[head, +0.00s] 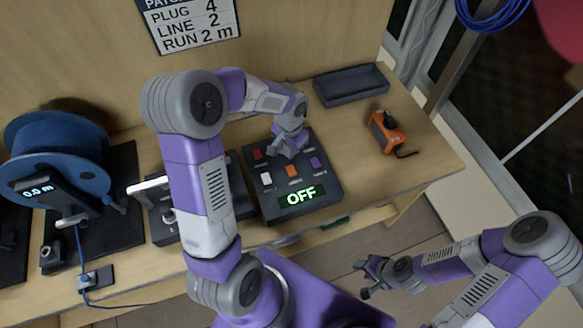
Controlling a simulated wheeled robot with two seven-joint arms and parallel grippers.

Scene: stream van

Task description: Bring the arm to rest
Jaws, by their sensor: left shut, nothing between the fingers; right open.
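My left arm comes in from the left and arches over the table. My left gripper (284,151) is shut and empty, low over the upper part of the dark control box (330,187). I cannot tell whether its tips touch the box. The box has several coloured buttons, including red, white, orange and purple, and a display (300,197) reading "OFF". The gripper hides part of the upper button row. My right gripper (363,279) is open and empty, in front of the table at the lower right, over the floor.
A blue cable reel (58,150) with a "0.0 m" display stands at the left. A dark tray (350,84) and an orange tool (387,132) lie at the back right. A sign (190,22) hangs on the wall.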

